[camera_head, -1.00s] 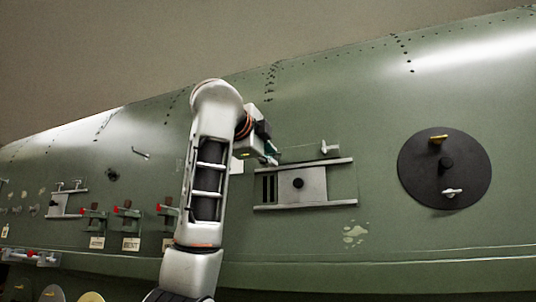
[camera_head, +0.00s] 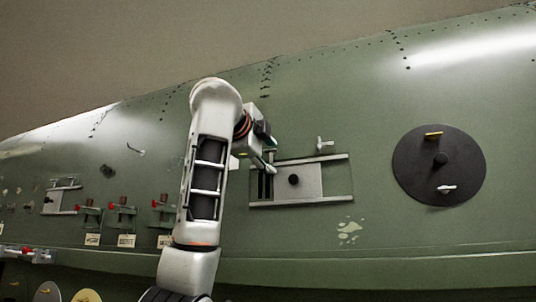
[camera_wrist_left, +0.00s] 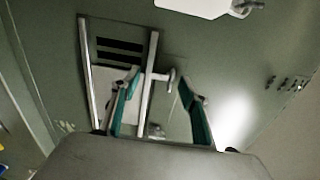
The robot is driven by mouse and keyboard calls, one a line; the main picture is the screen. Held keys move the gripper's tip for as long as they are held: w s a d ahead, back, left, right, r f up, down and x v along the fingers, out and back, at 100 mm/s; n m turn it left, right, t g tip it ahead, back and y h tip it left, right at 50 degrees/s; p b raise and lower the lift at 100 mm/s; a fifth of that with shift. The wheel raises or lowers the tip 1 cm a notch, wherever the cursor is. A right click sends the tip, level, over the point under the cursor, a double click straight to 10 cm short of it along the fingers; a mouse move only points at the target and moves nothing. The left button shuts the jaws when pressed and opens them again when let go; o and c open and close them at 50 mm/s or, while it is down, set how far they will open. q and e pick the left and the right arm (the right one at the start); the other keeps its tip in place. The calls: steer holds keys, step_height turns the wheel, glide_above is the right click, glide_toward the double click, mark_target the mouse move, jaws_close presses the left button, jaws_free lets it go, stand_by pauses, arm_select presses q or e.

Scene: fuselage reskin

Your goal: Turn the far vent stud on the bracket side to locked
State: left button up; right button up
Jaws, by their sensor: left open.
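The vent (camera_head: 310,184) is a pale sliding plate between two rails, with dark slots at its left end and a black knob. A small pale T-shaped stud (camera_head: 323,143) stands above its upper rail. In the left wrist view a T-shaped stud (camera_wrist_left: 162,76) shows beside a rail, between the lines of my fingers. My left gripper (camera_head: 265,152) is open, with teal finger pads, near the vent's upper left end. It also shows in the left wrist view (camera_wrist_left: 158,95), holding nothing. Whether the fingers touch the skin is unclear. My arm hides the skin left of the vent. My right gripper is out of view.
A black disc (camera_head: 410,175) with a yellow handle and a pale handle is at the right. Several red-tipped clamps (camera_head: 123,209) with labels and a smaller vent (camera_head: 52,201) are at the left.

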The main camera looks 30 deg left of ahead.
arm_select(q)
steer(key=v, duration=1.2)
steer(key=shift+w+d, duration=0.1)
